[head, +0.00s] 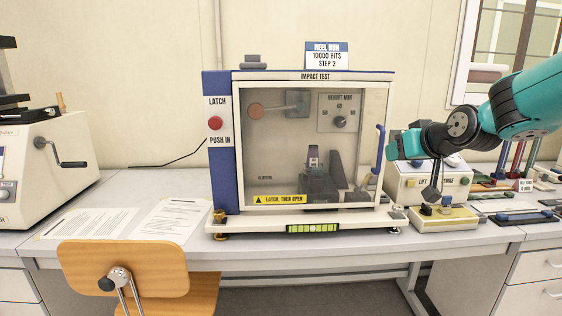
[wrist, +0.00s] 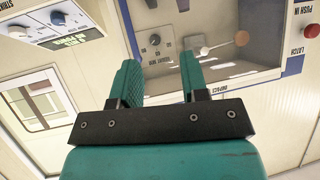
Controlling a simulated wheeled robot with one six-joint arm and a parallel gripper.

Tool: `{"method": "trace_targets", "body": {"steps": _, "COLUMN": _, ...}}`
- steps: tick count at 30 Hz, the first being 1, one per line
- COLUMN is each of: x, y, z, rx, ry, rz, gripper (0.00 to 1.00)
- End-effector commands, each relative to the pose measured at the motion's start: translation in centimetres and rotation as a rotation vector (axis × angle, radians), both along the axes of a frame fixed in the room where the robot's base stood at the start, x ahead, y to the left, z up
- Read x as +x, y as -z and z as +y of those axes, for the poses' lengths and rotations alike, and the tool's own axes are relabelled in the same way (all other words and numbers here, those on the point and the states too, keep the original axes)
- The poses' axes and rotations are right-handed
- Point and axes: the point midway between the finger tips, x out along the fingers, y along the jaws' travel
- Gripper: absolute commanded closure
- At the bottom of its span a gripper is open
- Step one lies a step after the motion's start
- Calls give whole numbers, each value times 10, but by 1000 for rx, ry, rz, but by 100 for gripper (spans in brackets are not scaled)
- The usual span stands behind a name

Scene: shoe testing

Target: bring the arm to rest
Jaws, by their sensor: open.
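My arm (head: 525,103) reaches in from the right in the head view, teal with dark joints. It is raised above the bench, and its end is just right of the impact tester (head: 221,183). My gripper (wrist: 160,63) shows in the wrist view with its two teal fingers apart and nothing between them. In the wrist view the tester appears upside down beyond the fingers. The tester's clear door (head: 275,155) looks shut, with a blue handle (head: 379,150) near my arm's end. A dark fixture with a purple-topped part (head: 313,157) stands behind the door.
A white control box (head: 403,184) stands below my arm, behind a pale yellow-topped block (head: 443,219). Trays and tools lie farther right. Papers (head: 96,222) lie left of the tester. A wooden chair (head: 120,268) stands in front of the bench. A white machine (head: 48,165) is far left.

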Motion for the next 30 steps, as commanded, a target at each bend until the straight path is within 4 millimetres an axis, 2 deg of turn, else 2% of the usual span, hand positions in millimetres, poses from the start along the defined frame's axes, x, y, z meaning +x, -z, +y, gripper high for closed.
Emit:
{"method": "trace_targets", "body": {"steps": 1, "x": -23, "y": 4, "z": 29, "rx": 11, "ry": -59, "rz": 63, "gripper": 59}}
{"method": "trace_targets", "body": {"steps": 3, "x": -62, "y": 14, "z": 66, "rx": 23, "ry": -144, "rz": 176, "gripper": 59}}
{"method": "trace_targets", "body": {"steps": 5, "x": -101, "y": 24, "z": 95, "rx": 25, "ry": -219, "rz": 278, "gripper": 59}}
{"method": "trace_targets", "body": {"steps": 6, "x": -129, "y": 31, "z": 111, "rx": 22, "ry": -269, "rz": 348, "gripper": 59}}
{"method": "trace_targets", "body": {"steps": 10, "x": -219, "y": 50, "z": 147, "rx": -9, "ry": -415, "rz": 561, "gripper": 59}}
{"method": "trace_targets", "body": {"steps": 12, "x": -263, "y": 59, "z": 156, "rx": -35, "ry": -480, "rz": 658, "gripper": 59}}
{"method": "trace_targets", "body": {"steps": 15, "x": -310, "y": 68, "z": 160, "rx": -74, "ry": -547, "rz": 766, "gripper": 59}}
{"method": "trace_targets", "body": {"steps": 18, "x": -339, "y": 74, "z": 160, "rx": -102, "ry": -588, "rz": 834, "gripper": 59}}
{"method": "trace_targets", "body": {"steps": 20, "x": -348, "y": 76, "z": 159, "rx": -111, "ry": -599, "rz": 854, "gripper": 59}}
{"method": "trace_targets", "body": {"steps": 30, "x": -351, "y": 76, "z": 159, "rx": -114, "ry": -602, "rz": 860, "gripper": 59}}
